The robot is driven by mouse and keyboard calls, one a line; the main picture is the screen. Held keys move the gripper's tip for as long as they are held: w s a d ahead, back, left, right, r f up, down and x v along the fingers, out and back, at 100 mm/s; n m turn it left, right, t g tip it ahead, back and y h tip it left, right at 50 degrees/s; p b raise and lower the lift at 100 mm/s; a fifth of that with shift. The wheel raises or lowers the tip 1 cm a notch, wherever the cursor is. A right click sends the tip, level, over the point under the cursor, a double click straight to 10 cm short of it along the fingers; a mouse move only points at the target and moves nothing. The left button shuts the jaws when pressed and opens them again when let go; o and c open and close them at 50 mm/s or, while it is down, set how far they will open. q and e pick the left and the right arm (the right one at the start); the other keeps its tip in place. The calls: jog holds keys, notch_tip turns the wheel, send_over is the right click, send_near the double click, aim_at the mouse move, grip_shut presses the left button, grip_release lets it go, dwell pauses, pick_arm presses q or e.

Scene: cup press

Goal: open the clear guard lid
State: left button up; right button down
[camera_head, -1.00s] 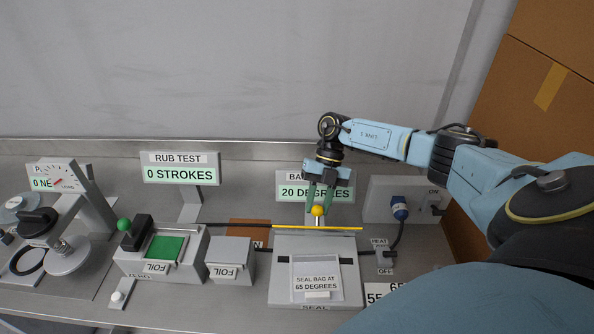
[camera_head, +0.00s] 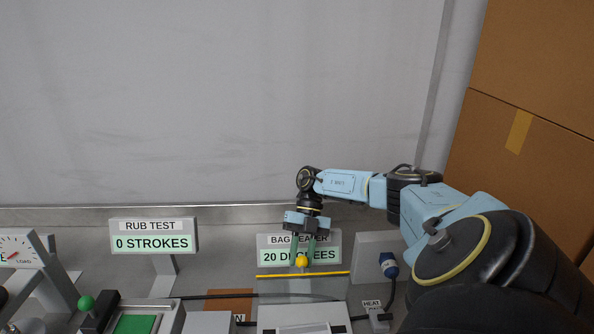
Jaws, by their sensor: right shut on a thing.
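The clear guard lid (camera_head: 300,285) is on the bag sealer at the bottom middle, with a yellow strip (camera_head: 335,273) along its edge and a yellow knob (camera_head: 301,262). The strip stands above the sealer body (camera_head: 290,318), and the see-through panel shows below it, so the lid looks raised. How far it is tilted is hard to tell. My right gripper (camera_head: 303,256) points down with its green fingers shut on the yellow knob. My left gripper is not in view.
The bag sealer sign (camera_head: 330,250) reading 20 DEGREES stands close behind the fingers. The rub test sign (camera_head: 155,240) is to the left. The back wall (camera_head: 220,100) rises behind; cardboard boxes (camera_head: 530,160) stand at right.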

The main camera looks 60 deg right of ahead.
jog(key=shift+s+f, duration=0.35)
jog(key=shift+f, duration=0.05)
jog(key=c, duration=1.4)
grip_release()
jog(key=o, duration=0.3)
jog(key=shift+r, duration=0.1)
jog(key=shift+w+r, duration=0.15)
jog(key=b+v, duration=0.1)
jog(key=v, duration=1.2)
jog(key=shift+b, duration=0.35)
